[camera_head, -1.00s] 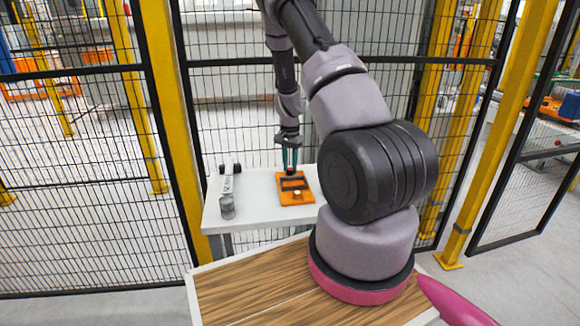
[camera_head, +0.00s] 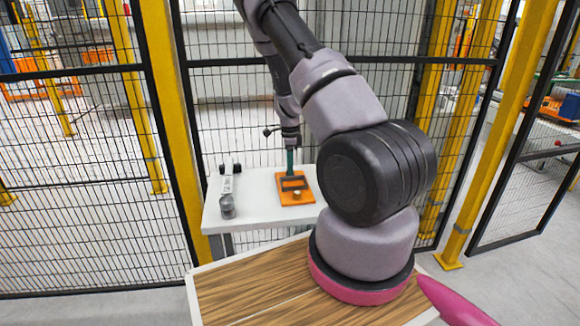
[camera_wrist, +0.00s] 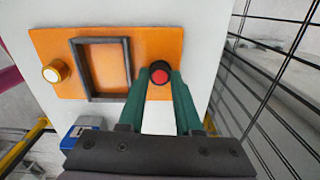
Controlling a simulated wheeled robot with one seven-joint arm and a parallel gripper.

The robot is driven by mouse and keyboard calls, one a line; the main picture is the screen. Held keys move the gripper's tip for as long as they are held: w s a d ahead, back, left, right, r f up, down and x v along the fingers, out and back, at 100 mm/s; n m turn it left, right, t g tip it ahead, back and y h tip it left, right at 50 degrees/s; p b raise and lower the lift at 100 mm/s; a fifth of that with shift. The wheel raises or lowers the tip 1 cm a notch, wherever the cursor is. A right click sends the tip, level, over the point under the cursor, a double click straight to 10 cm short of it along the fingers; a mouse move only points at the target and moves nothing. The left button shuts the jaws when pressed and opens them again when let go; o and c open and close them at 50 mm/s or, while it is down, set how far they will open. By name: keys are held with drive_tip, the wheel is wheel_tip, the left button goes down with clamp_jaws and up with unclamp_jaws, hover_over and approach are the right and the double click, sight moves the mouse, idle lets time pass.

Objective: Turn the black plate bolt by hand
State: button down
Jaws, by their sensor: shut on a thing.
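The orange plate (camera_head: 284,200) lies on the white table and also shows in the wrist view (camera_wrist: 60,82). The black bolt (camera_wrist: 159,66), with a red face, stands at the plate's right end in the wrist view. My gripper (camera_wrist: 160,80) is shut on it, with the green fingertips on either side of its head. In the head view my gripper (camera_head: 290,168) reaches down to the plate's far end, and the bolt is hidden there. A black rectangular frame (camera_wrist: 85,75) sits mid-plate. A white-and-yellow bolt (camera_wrist: 53,72) is at the plate's other end.
The white table (camera_head: 255,205) carries a grey-and-black tool (camera_head: 227,186) and a grey cylinder (camera_head: 228,208) left of the plate. A wire-mesh fence (camera_head: 240,120) stands close behind. A blue-and-grey object (camera_wrist: 83,130) is near the plate in the wrist view.

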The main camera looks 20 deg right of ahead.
drive_tip(key=shift+w+r+m, duration=0.1)
drive_tip(key=shift+w+m, duration=0.05)
drive_tip(key=shift+m, duration=0.85)
drive_tip(key=c, duration=0.9)
unclamp_jaws()
drive_tip(key=shift+o, duration=0.2)
wheel_tip(320, 180, up, 11)
